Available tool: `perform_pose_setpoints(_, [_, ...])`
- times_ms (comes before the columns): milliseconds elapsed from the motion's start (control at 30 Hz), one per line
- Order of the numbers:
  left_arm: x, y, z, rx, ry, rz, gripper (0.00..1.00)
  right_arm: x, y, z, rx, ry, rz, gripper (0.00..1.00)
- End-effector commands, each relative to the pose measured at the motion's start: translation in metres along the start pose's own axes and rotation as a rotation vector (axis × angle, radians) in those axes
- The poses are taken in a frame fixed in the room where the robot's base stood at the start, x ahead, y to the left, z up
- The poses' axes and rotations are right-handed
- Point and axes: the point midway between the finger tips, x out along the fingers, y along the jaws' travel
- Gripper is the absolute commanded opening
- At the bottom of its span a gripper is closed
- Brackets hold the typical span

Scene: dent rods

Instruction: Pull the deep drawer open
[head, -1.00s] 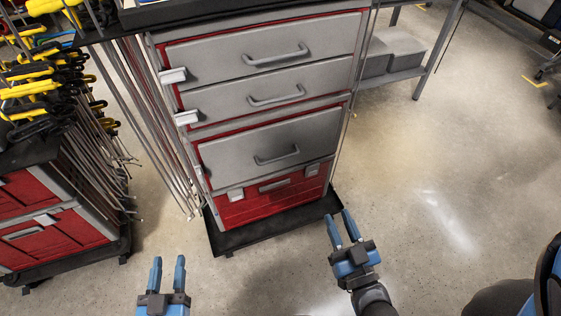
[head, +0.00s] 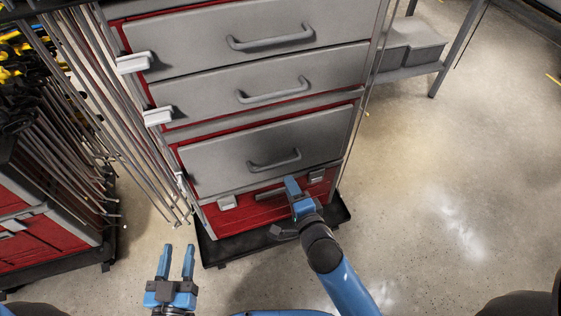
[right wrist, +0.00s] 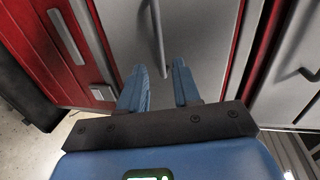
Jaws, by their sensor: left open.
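The deep drawer (head: 225,165) is the tall grey front below two shallower grey drawers, and it looks closed. Its bar handle (head: 274,161) is free. My right gripper (head: 292,183) is just below and right of this handle in the head view. In the right wrist view its two blue fingers (right wrist: 160,68) are apart with nothing between them. The handle (right wrist: 157,40) shows just beyond the fingertips, in line with the gap, on the grey drawer front (right wrist: 205,45). My left gripper (head: 176,250) is open and empty, low in front of the cabinet's left side.
A red bottom panel (head: 265,207) and a black base tray (head: 235,248) lie below the drawer. Thin rods (head: 125,130) stand along the cabinet's left side. A grey shelf (head: 405,72) stands at right. The floor (head: 440,190) on the right is clear.

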Motion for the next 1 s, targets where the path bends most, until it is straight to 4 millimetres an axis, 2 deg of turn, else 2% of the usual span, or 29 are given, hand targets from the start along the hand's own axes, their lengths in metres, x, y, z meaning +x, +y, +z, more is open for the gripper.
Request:
perform_pose_setpoints(267, [0.0, 0.0, -0.002, 0.0, -0.001, 0.0, 0.43, 0.014, 0.0, -0.001, 0.068, 0.003, 0.002, 0.32])
perform_pose_setpoints(700, [0.0, 0.0, -0.005, 0.0, 0.0, 0.0, 0.43, 0.081, 0.0, -0.001, 0.066, 0.002, 0.002, 0.32])
perform_pose_setpoints(1000, [0.0, 0.0, -0.005, 0.0, 0.0, 0.0, 0.43, 0.106, 0.001, -0.001, 0.065, 0.001, 0.002, 0.32])
